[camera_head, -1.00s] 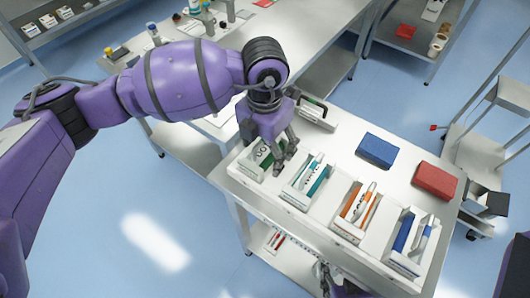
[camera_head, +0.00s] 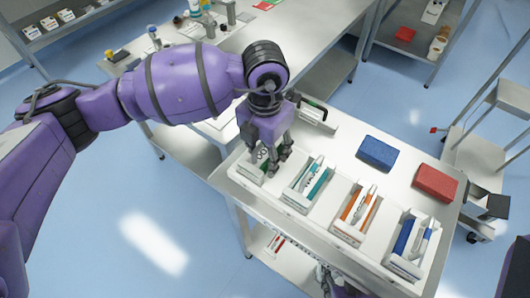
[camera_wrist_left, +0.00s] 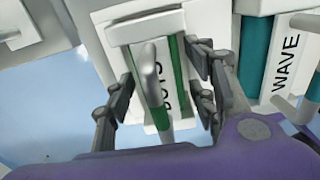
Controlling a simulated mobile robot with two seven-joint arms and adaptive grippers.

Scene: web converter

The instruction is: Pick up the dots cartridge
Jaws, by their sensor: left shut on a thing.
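The dots cartridge (camera_wrist_left: 166,85) is white and green with a DOTS label and a pale handle. In the head view it shows partly (camera_head: 262,155) behind my left gripper's fingers, at the leftmost white holder (camera_head: 247,171) on the table. My left gripper (camera_head: 270,164) points down and is shut on the cartridge. In the left wrist view its fingers stand on both sides of the cartridge. I cannot tell whether the cartridge is clear of the holder. A dark part of my right gripper (camera_head: 328,281) shows at the bottom edge; its fingers are unclear.
A teal WAVE cartridge (camera_head: 316,182) in its holder stands just right of my left gripper. Orange (camera_head: 352,204) and blue (camera_head: 404,236) cartridges stand farther right. Blue (camera_head: 377,152) and red (camera_head: 436,182) blocks lie behind. A holder with a dark handle (camera_head: 315,113) stands at the back.

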